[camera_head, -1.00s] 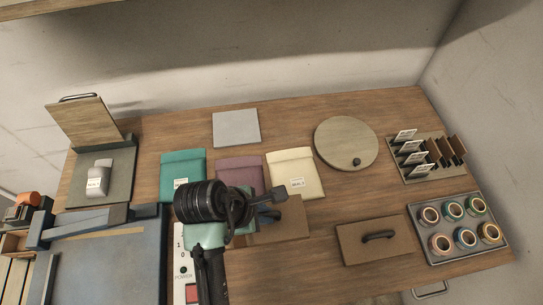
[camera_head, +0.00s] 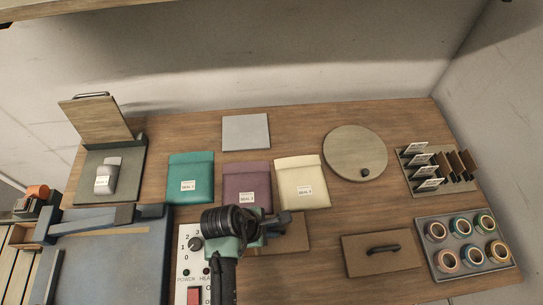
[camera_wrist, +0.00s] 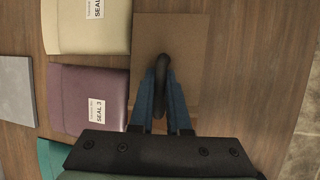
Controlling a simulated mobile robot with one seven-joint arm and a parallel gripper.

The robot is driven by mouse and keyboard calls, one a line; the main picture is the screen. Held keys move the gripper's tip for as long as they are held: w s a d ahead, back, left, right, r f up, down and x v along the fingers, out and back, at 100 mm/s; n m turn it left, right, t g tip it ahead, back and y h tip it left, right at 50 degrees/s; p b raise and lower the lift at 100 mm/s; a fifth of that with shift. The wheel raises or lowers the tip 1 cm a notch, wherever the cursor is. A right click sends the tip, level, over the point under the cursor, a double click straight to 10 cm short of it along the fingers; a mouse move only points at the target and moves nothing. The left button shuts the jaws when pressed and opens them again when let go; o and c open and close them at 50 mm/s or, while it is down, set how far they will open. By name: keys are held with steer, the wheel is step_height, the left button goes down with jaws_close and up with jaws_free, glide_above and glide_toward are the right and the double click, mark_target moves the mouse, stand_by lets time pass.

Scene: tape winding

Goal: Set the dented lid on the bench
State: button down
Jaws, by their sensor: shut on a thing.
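A flat brown rectangular lid (camera_head: 291,236) is partly hidden behind my gripper (camera_head: 283,219) in the head view. In the wrist view the lid (camera_wrist: 170,35) lies below the fingers, and my gripper (camera_wrist: 161,92) is shut on its dark loop handle (camera_wrist: 160,72). I cannot tell whether this lid touches the bench (camera_head: 330,275) or hangs just above it. A second brown lid (camera_head: 370,264) with a black handle lies flat on the bench to the right. I can make out no dent on either lid.
Teal (camera_head: 190,170), purple (camera_head: 246,180) and cream (camera_head: 302,172) pouches lie behind the held lid. A round lid (camera_head: 350,147), card rack (camera_head: 415,175) and tape tray (camera_head: 450,271) stand right. A control box (camera_head: 189,265) is left. Bare bench lies around the grey square (camera_head: 245,130).

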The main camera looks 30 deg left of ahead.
steer(key=c, duration=0.9)
jaws_free()
steer(key=v, duration=1.2)
